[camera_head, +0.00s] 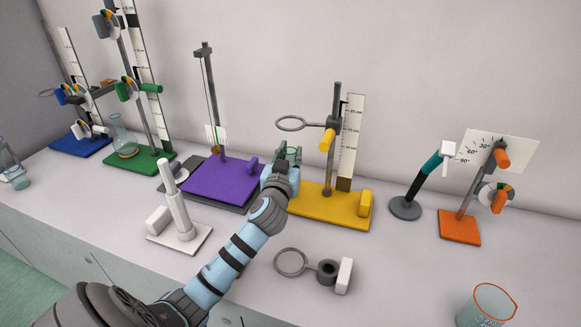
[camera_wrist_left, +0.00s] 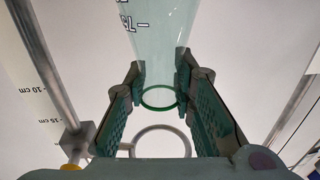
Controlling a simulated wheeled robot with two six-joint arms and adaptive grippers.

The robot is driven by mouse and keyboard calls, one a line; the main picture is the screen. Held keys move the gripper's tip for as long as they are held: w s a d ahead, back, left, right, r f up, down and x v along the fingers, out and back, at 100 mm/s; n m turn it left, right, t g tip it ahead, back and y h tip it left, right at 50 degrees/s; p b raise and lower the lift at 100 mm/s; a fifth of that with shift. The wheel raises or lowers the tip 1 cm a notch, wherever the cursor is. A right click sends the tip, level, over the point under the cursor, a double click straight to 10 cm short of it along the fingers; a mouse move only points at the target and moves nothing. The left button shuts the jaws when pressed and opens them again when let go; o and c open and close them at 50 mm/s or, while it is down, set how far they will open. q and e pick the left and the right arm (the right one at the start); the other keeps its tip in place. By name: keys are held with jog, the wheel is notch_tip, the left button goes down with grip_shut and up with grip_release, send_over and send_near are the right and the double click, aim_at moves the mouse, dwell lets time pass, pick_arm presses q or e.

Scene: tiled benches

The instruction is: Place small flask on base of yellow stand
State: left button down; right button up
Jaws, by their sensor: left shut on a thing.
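The yellow stand has a flat yellow base (camera_head: 318,206), an upright rod, a ruler and a ring (camera_head: 291,123) high on its left side. My left gripper (camera_head: 287,157) is just left of the rod, below the ring and over the base's left end. In the left wrist view its fingers (camera_wrist_left: 160,105) are shut on a clear glass vessel (camera_wrist_left: 160,35) with printed marks and a green rim, apparently the small flask. The head view mostly hides it behind my gripper. The stand's ring (camera_wrist_left: 160,141) shows beyond the fingers there. My right gripper is not in view.
The purple stand (camera_head: 220,178) is close on the left of my gripper. A white stand (camera_head: 180,237) and a loose ring clamp (camera_head: 325,270) are in front. A flask (camera_head: 122,140) sits on the green stand's base. A beaker (camera_head: 487,304) is at front right.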

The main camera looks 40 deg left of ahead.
aim_at(291, 164)
pick_arm(q)
notch_tip(291, 164, down, 4)
jog(key=shift+w+r+b, duration=0.1)
jog(key=shift+w+b, duration=0.05)
jog(key=shift+b, duration=0.2)
jog(key=shift+w, duration=0.1)
jog(key=c, duration=1.4)
grip_release()
jog(key=shift+o, duration=0.2)
jog(key=shift+r, duration=0.1)
jog(key=v, duration=0.7)
jog(key=shift+s+d, duration=0.1)
jog(key=shift+s, duration=0.15)
